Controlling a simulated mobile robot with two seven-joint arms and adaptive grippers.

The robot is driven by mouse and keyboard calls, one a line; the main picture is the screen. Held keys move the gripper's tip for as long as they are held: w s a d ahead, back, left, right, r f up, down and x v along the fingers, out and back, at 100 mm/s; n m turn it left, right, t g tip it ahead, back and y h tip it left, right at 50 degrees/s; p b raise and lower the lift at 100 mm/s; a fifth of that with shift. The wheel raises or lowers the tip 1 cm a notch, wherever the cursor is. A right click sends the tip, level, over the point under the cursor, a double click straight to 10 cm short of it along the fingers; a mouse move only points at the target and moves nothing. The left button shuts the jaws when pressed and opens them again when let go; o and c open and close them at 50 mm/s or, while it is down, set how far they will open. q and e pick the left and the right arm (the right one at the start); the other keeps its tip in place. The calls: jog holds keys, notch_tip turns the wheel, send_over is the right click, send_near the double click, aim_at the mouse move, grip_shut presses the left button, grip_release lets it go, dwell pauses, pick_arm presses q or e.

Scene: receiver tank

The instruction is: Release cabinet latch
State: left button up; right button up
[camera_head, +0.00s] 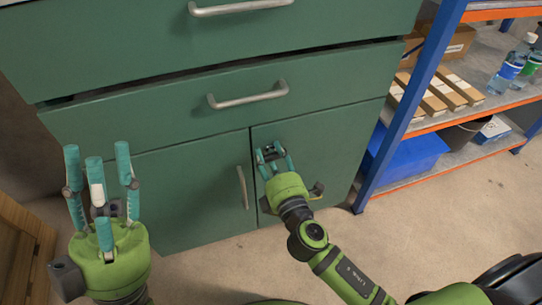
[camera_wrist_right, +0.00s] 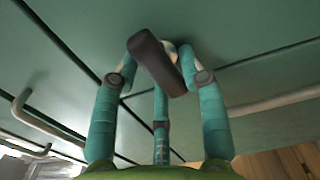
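The green cabinet (camera_head: 180,195) has two lower doors below its drawers. A dark latch lever (camera_head: 269,151) is on the upper part of the right lower door. In the right wrist view the same dark latch lever (camera_wrist_right: 157,62) sticks out, tilted, between my teal fingers. My right gripper (camera_head: 273,161) is at the latch, its fingers bent in around it; it also shows in the right wrist view (camera_wrist_right: 160,75). The middle finger's tip is hidden behind the lever, and firm contact cannot be told. My left gripper (camera_head: 101,170) is raised, open and empty, left of the doors.
A bar handle (camera_head: 242,187) is on the left lower door, and another (camera_head: 248,97) on the drawer above. A shelf with blue posts (camera_head: 408,105) holds boxes, bottles and a blue bin (camera_head: 408,155) at the right. Wooden furniture (camera_head: 22,250) stands at the lower left.

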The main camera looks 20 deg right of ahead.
grip_shut()
jog(key=shift+m, duration=0.9)
jog(key=o, duration=0.7)
grip_release()
jog(key=shift+o, duration=0.2)
jog(key=shift+s, duration=0.15)
jog(key=shift+s, duration=0.35)
jog(key=s, duration=1.1)
jog(key=shift+d, duration=0.25)
jog(key=shift+r, duration=0.1)
